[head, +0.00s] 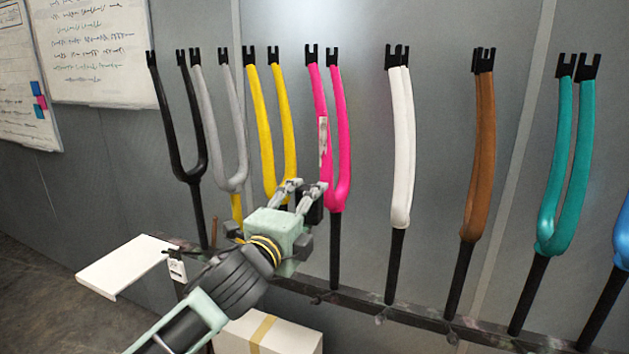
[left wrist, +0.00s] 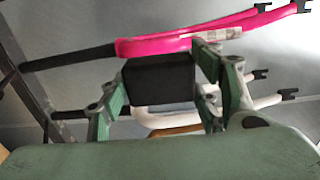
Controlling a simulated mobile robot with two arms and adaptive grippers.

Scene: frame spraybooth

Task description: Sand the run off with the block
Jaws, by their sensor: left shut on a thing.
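A pink fork (head: 342,150) hangs prongs-up on the rail, with a pale, mottled patch (head: 323,140) on its left leg. The patch also shows in the left wrist view (left wrist: 217,35). My left gripper (head: 305,191) is shut on a black block (head: 312,208), in front of the lower part of the pink fork and below the patch. In the left wrist view, the block (left wrist: 160,79) sits between the fingers, close to the pink leg; I cannot tell whether it touches. My right gripper is not in view.
Yellow (head: 264,130), grey (head: 205,120) and black forks stand to the left; white (head: 402,150), brown (head: 478,150), teal and blue ones to the right. A dark rail (head: 410,315) runs below. A white shelf (head: 120,265) and a taped box (head: 290,338) are low at left.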

